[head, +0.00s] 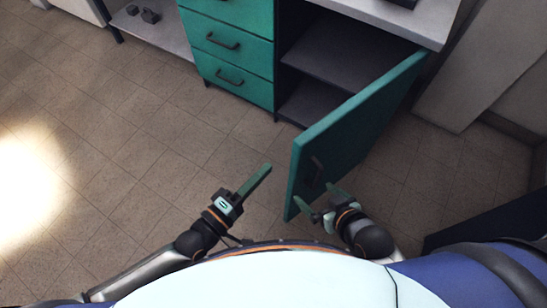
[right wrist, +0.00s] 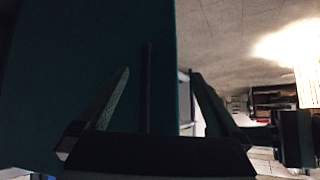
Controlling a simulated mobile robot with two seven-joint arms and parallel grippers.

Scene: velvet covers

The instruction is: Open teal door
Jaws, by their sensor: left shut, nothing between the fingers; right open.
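The teal door (head: 362,132) stands wide open in the head view, swung out from the cabinet toward me. Its dark handle (head: 314,172) is on the face near the free edge. My right gripper (head: 321,200) is open beside the lower free edge of the door. In the right wrist view, the door (right wrist: 95,60) fills the left half, and the dark handle bar (right wrist: 146,90) shows between the fingers of the right gripper (right wrist: 155,85). I cannot tell whether they touch it. My left gripper (head: 262,178) is shut and empty, left of the door over the floor.
The open cabinet shows dark shelves (head: 335,58). Teal drawers (head: 230,47) with dark handles stand left of it. A dark blue box-like thing (head: 490,225) is at the right. The tiled floor (head: 120,150) on the left is clear.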

